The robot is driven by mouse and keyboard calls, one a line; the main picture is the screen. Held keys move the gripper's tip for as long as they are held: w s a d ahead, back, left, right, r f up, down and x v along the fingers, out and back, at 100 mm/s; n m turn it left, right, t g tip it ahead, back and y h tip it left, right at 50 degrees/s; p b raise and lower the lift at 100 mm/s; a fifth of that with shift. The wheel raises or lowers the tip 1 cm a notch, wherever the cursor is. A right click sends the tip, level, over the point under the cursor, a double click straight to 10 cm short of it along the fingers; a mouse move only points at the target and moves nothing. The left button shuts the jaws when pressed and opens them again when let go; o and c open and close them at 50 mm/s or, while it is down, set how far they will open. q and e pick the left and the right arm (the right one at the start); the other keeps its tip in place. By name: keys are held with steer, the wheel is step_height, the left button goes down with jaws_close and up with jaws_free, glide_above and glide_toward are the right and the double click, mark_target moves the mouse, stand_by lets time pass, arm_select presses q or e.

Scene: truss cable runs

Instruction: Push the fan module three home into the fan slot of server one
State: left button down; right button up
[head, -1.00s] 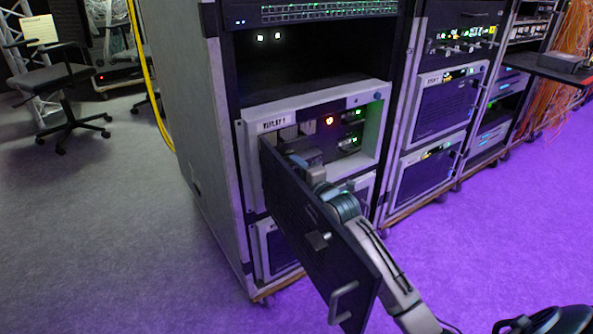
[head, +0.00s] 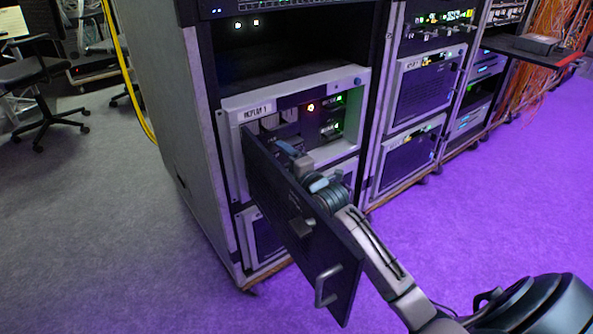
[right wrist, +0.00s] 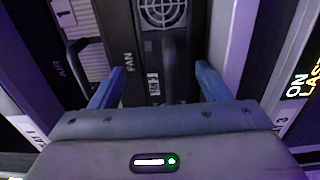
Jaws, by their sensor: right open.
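Server one (head: 232,105) is the grey-framed unit with the "REPLAY 1" label, and its dark door (head: 300,225) stands open toward me. My right gripper (head: 288,149) is at the open front, behind the door's edge. In the right wrist view, the fan module (right wrist: 170,70) shows a round fan grille, a dark upright handle and a small white tag, whose number I cannot read surely. My right gripper's blue fingers (right wrist: 160,86) are open, one either side of the module, apart from it. I cannot tell how deep the module sits. My left gripper is out of view.
A dark handle (right wrist: 82,50) by the "AIR" lettering is left of the fan module. The open door stands close along the left of my right arm. More racks (head: 425,95) stand to the right.

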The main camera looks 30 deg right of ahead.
steer(key=s+p, duration=0.2)
steer(key=s, duration=0.6)
steer(key=shift+d+f+p, duration=0.3)
steer(key=shift+f, duration=0.1)
steer(key=shift+s, duration=0.1)
